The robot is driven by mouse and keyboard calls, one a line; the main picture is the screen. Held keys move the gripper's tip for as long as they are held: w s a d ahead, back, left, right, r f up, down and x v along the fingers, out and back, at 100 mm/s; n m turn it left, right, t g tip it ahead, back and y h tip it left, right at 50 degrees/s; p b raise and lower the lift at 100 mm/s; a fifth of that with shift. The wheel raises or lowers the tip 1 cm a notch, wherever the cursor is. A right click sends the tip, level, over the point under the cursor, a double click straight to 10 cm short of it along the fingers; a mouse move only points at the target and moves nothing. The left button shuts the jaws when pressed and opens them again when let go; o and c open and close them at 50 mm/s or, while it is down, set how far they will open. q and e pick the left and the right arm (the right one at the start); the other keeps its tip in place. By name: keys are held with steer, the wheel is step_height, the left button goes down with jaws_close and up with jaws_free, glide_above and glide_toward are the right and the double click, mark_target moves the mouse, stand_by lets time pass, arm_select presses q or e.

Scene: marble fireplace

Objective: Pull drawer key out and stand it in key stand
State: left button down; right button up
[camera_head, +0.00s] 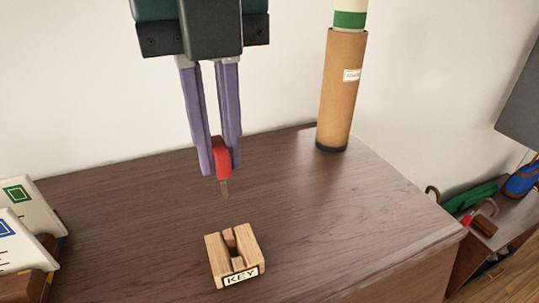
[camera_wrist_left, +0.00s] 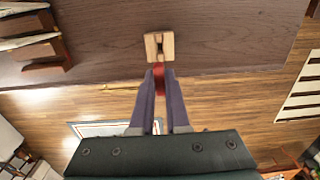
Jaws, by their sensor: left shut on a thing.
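My left gripper (camera_head: 220,166) has purple fingers shut on the red handle of the key (camera_head: 221,152). The key hangs upright with its short grey metal part pointing down, above the dark wooden top and clear of it. The key stand (camera_head: 238,265) is a small light wood block with a slot and a "KEY" label, below the key in the head view. The key's red handle (camera_wrist_left: 160,78) also shows between the fingers in the left wrist view, with the key stand (camera_wrist_left: 152,45) just beyond the fingertips. My right gripper is not in view.
A tall brown cardboard tube (camera_head: 341,95) with a green and white top stands at the back right of the wooden top (camera_head: 370,215). White cards (camera_head: 25,215) in wooden holders stand at the left.

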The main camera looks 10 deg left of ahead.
arm_select(q)
step_height(320, 180, down, 11)
steer(key=shift+f+p, duration=0.15)
steer(key=shift+p, duration=0.85)
steer(key=shift+f, duration=0.1)
steer(key=c, duration=0.9)
jaws_free()
